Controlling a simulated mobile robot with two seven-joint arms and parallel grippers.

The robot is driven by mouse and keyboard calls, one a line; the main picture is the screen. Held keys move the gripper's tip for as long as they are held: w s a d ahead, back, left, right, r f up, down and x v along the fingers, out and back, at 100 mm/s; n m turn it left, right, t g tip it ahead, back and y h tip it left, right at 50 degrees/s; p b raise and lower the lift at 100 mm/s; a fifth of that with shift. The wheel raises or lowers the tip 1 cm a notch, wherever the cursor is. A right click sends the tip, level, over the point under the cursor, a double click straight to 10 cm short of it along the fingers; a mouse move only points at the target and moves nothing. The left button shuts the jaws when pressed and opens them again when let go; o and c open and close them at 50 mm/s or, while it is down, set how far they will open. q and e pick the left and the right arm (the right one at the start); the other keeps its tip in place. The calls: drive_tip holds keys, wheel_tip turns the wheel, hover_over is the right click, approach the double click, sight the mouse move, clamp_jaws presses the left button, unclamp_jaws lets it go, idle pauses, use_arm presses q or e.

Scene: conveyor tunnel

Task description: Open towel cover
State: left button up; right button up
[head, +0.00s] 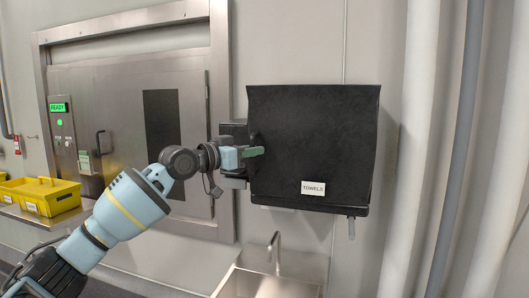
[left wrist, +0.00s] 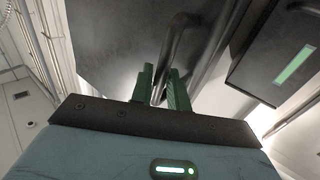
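The black towel cover (head: 315,140) hangs shut on the wall, with a white "TOWELS" label (head: 313,188) near its lower edge. My left gripper (head: 254,152) is at the cover's left edge, its green fingers pointing right in front of a dark handle piece. In the left wrist view, a dark curved handle (left wrist: 175,45) runs down between the two green fingers (left wrist: 161,88). The fingers stand slightly apart with the handle filling the gap, so the gripper looks shut on it. The handle's lower end is hidden by the fingers. My right gripper is not in view.
A metal sink with a tap (head: 275,248) is below the cover. Pale and grey vertical pipes (head: 452,150) stand to the right. A steel door panel (head: 160,130) with a "READY" display is at left, and yellow bins (head: 40,196) sit on a ledge at far left.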

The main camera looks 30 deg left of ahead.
use_arm(q)
drive_tip(key=shift+w+d, duration=0.15)
drive_tip(key=shift+w, duration=0.2)
drive_tip(key=shift+s, duration=0.1)
drive_tip(key=shift+c, duration=0.4)
clamp_jaws()
